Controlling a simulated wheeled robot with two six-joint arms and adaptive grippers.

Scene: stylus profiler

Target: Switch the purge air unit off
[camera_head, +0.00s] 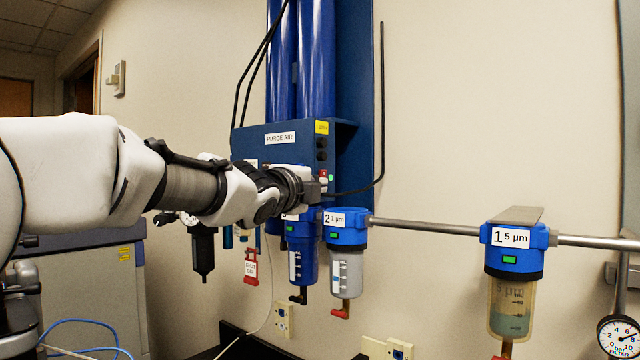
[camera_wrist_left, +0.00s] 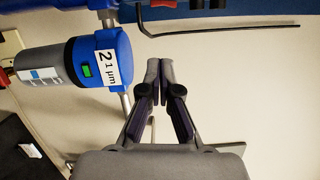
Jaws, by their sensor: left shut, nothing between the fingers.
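The purge air unit is a blue box (camera_head: 250,150) with a "PURGE AIR" label and tall blue cylinders (camera_head: 316,60) above it on the wall. Its narrow right side carries a yellow label, black fittings and a small red-and-white switch (camera_head: 323,175) with a green spot beside it. My left arm reaches across the box's lower front. My left gripper (camera_head: 318,190) is just below the switch in the head view; contact cannot be told. In the left wrist view the left gripper (camera_wrist_left: 160,80) is shut and empty, its fingertips together. My right gripper is not in view.
A filter labelled 2 (camera_head: 346,235) hangs just below and right of the gripper, also in the left wrist view (camera_wrist_left: 90,60). A filter labelled 1 (camera_head: 515,260) hangs farther right on a metal pipe (camera_head: 430,229). A black cable (camera_head: 382,100) bends beside the unit.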

